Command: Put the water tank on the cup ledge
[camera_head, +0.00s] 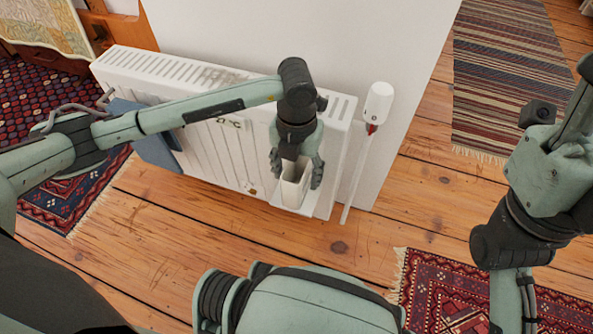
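The water tank (294,190) is a pale, open-topped narrow box at the lower right end of the white radiator. My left gripper (296,174) points down over it, with one finger on each side against its walls. It looks shut on the tank. The cup ledge (309,208) seems to be the small white shelf beneath the tank, low at the radiator's end. The tank looks upright; I cannot tell whether its base rests on the ledge. My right arm is at the right edge, and its gripper is outside the view.
A white valve (378,102) on a thin pipe stands just right of the ledge. The wooden floor (180,235) in front is clear, with patterned rugs around.

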